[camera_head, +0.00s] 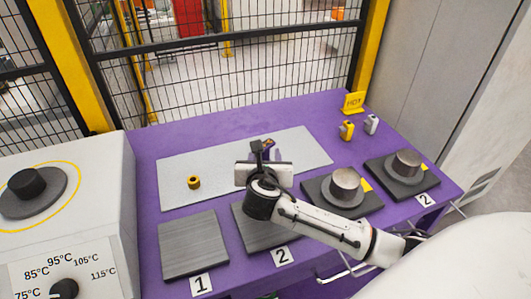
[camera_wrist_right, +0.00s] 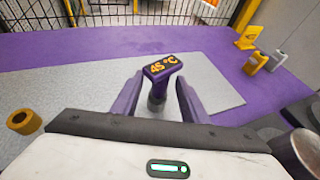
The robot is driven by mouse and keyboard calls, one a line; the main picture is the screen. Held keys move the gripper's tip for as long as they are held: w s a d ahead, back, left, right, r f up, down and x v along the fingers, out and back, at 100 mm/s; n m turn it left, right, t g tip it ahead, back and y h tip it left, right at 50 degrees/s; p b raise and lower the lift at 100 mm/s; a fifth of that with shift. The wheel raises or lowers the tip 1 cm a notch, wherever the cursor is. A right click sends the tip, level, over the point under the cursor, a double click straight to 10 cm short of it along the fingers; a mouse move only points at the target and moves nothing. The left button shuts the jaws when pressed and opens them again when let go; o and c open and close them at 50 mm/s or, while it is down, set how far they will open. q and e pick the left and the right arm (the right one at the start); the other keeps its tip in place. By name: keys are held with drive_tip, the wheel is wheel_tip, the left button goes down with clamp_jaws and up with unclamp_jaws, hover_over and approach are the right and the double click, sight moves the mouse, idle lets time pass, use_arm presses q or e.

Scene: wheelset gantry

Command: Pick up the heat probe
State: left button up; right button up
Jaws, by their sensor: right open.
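The heat probe (camera_wrist_right: 163,68) has a purple head with an orange "45 °C" display and a grey stem below it. It stands over the light grey mat (camera_head: 215,169); in the head view it shows only in part (camera_head: 268,145) behind my gripper. My right gripper (camera_wrist_right: 158,98) is open, with one purple finger on each side of the probe's stem as seen in the wrist view. I cannot tell whether either finger touches it. In the head view the right gripper (camera_head: 263,153) is over the mat. My left gripper is not in view.
A brass ring (camera_head: 194,182) lies on the mat to the left. Dark plates (camera_head: 193,245) line the front of the purple table (camera_head: 150,143). Metal cylinders (camera_head: 346,183) stand on plates at right. A yellow HOT sign (camera_head: 354,102) stands at back right. A dial machine (camera_head: 75,225) is at left.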

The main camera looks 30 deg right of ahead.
drive_tip(key=shift+w+d+f, duration=0.25)
drive_tip(key=shift+w+d, duration=0.1)
drive_tip(key=shift+w, duration=0.1)
clamp_jaws()
drive_tip(key=shift+r, duration=0.1)
